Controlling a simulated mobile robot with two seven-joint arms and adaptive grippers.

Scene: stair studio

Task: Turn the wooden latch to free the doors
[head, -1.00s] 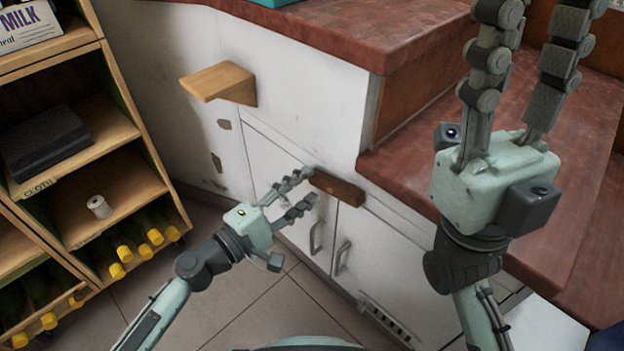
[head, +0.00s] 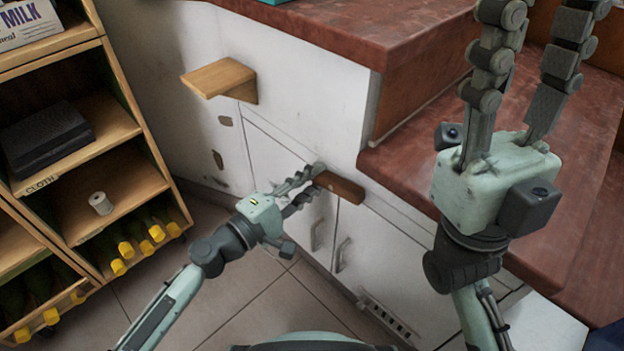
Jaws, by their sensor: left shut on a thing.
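The wooden latch (head: 341,187) is a brown bar lying across the top of the two white cupboard doors, over the seam between them. The left door (head: 283,190) and the right door (head: 378,250) are closed, each with a grey handle. My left gripper (head: 316,178) is shut on the left end of the latch; its fingers cover that end. My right gripper (head: 538,70) is raised at the right, close to the camera, with its two fingers spread apart and nothing between them.
A red worktop (head: 320,30) and a lower red step (head: 540,200) are above and right of the doors. A small wooden shelf (head: 220,78) juts from the wall. A wooden rack (head: 125,125) with bottles stands at the left. The tiled floor before the doors is clear.

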